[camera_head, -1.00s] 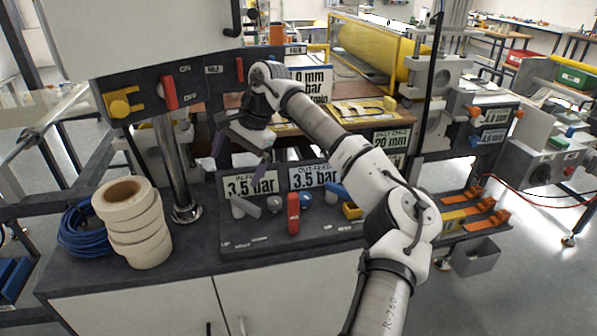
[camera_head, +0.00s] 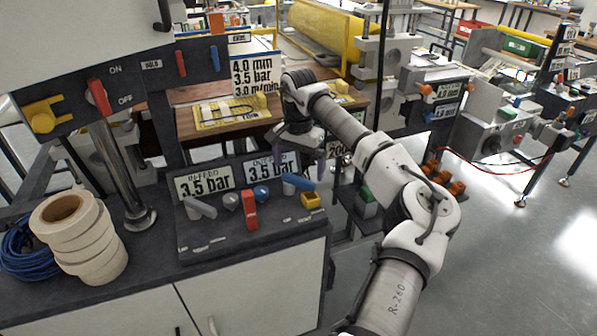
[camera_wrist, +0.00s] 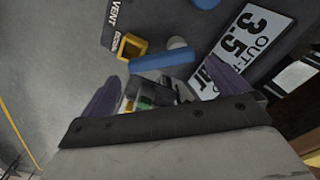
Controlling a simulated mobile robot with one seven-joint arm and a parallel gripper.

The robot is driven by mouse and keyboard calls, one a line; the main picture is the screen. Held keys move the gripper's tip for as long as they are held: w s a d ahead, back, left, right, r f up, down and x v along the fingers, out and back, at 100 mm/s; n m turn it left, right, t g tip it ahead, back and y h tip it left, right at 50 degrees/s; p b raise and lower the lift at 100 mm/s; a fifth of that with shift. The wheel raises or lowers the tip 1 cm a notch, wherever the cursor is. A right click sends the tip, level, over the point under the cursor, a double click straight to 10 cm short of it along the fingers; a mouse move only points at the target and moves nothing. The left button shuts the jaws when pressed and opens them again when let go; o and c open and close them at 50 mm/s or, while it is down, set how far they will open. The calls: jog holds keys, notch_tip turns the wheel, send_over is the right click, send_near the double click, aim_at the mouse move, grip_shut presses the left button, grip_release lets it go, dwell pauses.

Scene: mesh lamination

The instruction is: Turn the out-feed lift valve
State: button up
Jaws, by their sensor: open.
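The valve panel (camera_head: 270,226) stands on the dark bench top. A blue lever (camera_head: 298,182) sits at its right, below the out-feed 3.5 bar display (camera_head: 271,170); I take it as the out-feed lift valve. In the wrist view the blue lever (camera_wrist: 163,60) lies crosswise beyond the fingertips, with the out-feed display (camera_wrist: 243,47) to its right. My gripper (camera_head: 300,160) is open and empty, with purple fingers, above and behind the panel's right end. In the wrist view its fingers (camera_wrist: 165,85) are apart, and I see no contact with the lever.
A red lever (camera_head: 249,210), a grey lever (camera_head: 201,207) and a yellow block (camera_head: 311,200) share the panel. Tape rolls (camera_head: 80,240) and blue cable (camera_head: 25,252) lie at the left. A red on/off lever (camera_head: 99,97) is above. Open floor shows at the right.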

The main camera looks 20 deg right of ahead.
aim_at(298, 178)
jog(key=shift+f+p, duration=0.35)
jog(key=shift+f, duration=1.6)
jog(key=c, duration=1.1)
jog(key=shift+c, duration=0.2)
